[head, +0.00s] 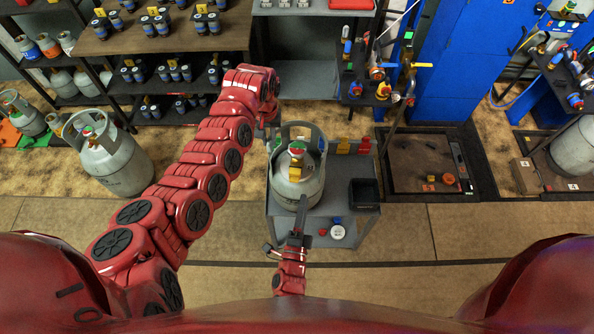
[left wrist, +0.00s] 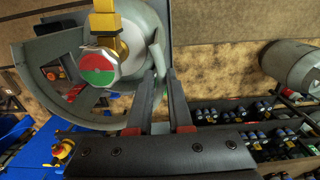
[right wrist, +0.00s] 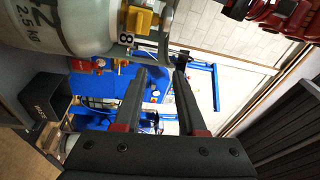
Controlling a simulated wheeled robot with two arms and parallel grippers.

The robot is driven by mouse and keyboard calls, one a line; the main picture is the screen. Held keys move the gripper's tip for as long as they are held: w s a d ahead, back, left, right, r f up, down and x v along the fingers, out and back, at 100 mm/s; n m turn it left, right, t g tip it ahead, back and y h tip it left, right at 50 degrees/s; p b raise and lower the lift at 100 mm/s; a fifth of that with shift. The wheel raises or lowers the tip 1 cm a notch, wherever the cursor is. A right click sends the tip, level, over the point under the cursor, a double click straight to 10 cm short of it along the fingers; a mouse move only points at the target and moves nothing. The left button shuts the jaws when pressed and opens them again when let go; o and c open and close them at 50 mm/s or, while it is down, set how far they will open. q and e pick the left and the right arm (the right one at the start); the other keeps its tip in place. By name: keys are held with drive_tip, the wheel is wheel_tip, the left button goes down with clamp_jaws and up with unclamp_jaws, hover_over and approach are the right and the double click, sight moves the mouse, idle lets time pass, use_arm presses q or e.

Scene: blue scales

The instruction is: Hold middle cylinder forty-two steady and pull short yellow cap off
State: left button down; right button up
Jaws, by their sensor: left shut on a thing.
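The grey cylinder (head: 313,187) stands upright on a small grey cart. Large digits, partly cut off, and "2.5 kg" show on its side in the right wrist view (right wrist: 75,30). Its valve has a red and green handwheel (left wrist: 100,68) and a short yellow cap (head: 295,174), also seen in the right wrist view (right wrist: 142,19). My left gripper (left wrist: 159,80) is shut on the edge of the cylinder's collar (left wrist: 152,28). My right gripper (right wrist: 160,76) is open and empty, in front of the cylinder, its fingertips apart from the cap.
The cart (head: 352,219) carries a black bin (head: 364,193), small coloured caps and a white round piece (head: 338,232). Another grey cylinder (head: 118,165) stands on the floor at left. Shelves (head: 170,45) and a blue cabinet (head: 450,60) stand behind.

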sight(295, 176)
drive_tip(key=s+a+f+g+y, duration=0.1)
drive_tip(key=a+f+y, duration=0.1)
drive_tip(key=a+f, duration=0.15)
drive_tip(key=shift+m, duration=0.4)
drive_tip(key=w, duration=0.9)
drive_tip(key=shift+w+d+r, duration=0.1)
drive_tip(key=shift+d+r, duration=0.1)
drive_tip(key=shift+d, duration=0.05)
clamp_jaws()
drive_tip(key=shift+s+f, duration=0.1)
drive_tip(key=shift+s, duration=0.25)
idle(0.9)
drive_tip(key=shift+s+a, duration=0.2)
drive_tip(key=shift+s, duration=1.05)
